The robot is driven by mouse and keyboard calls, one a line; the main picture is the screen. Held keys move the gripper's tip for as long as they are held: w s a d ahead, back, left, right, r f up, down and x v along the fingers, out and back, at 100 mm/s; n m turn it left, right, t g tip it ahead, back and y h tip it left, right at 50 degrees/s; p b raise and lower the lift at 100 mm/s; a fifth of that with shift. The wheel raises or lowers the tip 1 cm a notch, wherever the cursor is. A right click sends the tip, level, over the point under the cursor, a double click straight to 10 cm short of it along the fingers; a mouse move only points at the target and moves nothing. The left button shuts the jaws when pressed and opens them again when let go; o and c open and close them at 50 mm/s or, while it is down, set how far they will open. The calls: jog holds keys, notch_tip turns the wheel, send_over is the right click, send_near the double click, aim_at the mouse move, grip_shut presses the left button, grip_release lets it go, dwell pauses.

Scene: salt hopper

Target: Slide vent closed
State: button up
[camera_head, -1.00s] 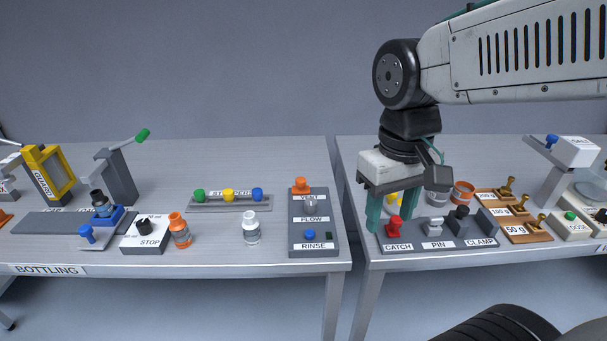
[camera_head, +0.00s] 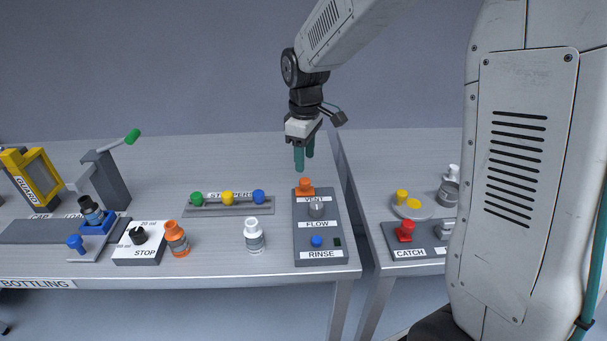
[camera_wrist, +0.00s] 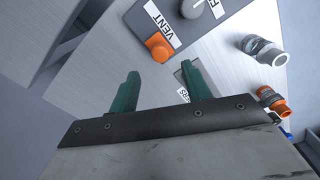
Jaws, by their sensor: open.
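The vent slider is an orange knob (camera_head: 305,187) at the back end of a dark grey panel (camera_head: 330,222), behind its VENT label. In the wrist view the orange knob (camera_wrist: 159,47) lies ahead of the fingers, beside the VENT label (camera_wrist: 170,27). My gripper (camera_head: 304,157) points down above and behind the knob in the head view, with its green fingers apart and nothing between them. In the wrist view my gripper (camera_wrist: 157,92) is open, and the knob is beyond the fingertips, not touching them.
The same panel holds a grey FLOW knob (camera_head: 317,208) and a blue RINSE button (camera_head: 317,241). A stopper rack (camera_head: 230,206) and a white bottle (camera_head: 254,236) stand to its left. A gap separates this table from the right one, which holds a red CATCH knob (camera_head: 405,231).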

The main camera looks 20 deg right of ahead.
aim_at(305, 180)
notch_tip(305, 180, down, 6)
jog(key=shift+f, duration=0.25)
grip_shut()
jog(key=shift+s+d, duration=0.3)
jog(key=shift+d, duration=0.55)
jog(key=shift+s+d, duration=0.25)
jog(key=shift+d, duration=0.6)
jog(key=shift+s+d, duration=0.3)
jog(key=shift+d, duration=0.55)
grip_release()
jog(key=shift+d+r, duration=0.1)
jog(key=shift+d, duration=0.1)
jog(key=shift+a, duration=0.15)
